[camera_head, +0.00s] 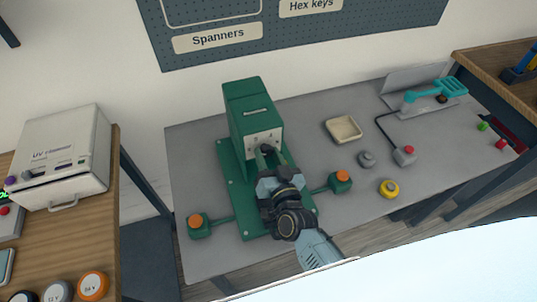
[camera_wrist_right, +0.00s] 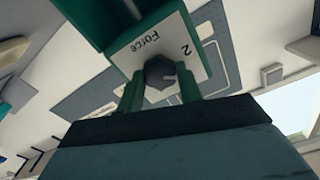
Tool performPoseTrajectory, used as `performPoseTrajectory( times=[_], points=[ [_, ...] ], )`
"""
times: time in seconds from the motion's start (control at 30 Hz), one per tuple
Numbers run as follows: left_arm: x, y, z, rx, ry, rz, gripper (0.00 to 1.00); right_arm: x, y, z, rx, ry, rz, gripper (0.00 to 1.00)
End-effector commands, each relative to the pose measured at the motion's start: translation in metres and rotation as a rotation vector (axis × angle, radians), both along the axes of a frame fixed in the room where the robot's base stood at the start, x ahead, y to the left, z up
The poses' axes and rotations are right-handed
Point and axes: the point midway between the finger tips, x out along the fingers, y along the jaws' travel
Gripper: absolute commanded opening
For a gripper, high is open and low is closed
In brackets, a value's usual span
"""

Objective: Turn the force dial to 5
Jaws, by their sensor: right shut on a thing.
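The green press (camera_head: 247,97) stands on the grey bench, with a pale label plate low on the front of its head. In the right wrist view this plate (camera_wrist_right: 133,58) reads "Force" and shows a "2". The force dial (camera_wrist_right: 158,70) is a dark grey knob on the plate. My right gripper (camera_head: 266,152) reaches up to the plate. In the wrist view its two green fingers lie on either side of the dial, shut on it. The dial's exact setting cannot be read clearly. My left gripper is out of view.
Two orange-topped green buttons (camera_head: 196,220) (camera_head: 342,176) flank the press. A cream tray (camera_head: 343,129), a yellow button (camera_head: 389,188) and a red-topped box (camera_head: 405,155) stand to the right. The UV cleaner (camera_head: 62,150) is on the left table.

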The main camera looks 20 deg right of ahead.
Motion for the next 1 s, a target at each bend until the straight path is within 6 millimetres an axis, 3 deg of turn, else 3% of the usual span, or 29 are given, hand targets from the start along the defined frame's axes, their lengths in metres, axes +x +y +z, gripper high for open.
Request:
performPoseTrajectory(
  times=[1.0],
  points=[
    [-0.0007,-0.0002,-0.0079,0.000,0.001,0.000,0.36,0.0001,-0.0015,-0.0020,0.966,0.032,-0.001,0.13]
  ],
)
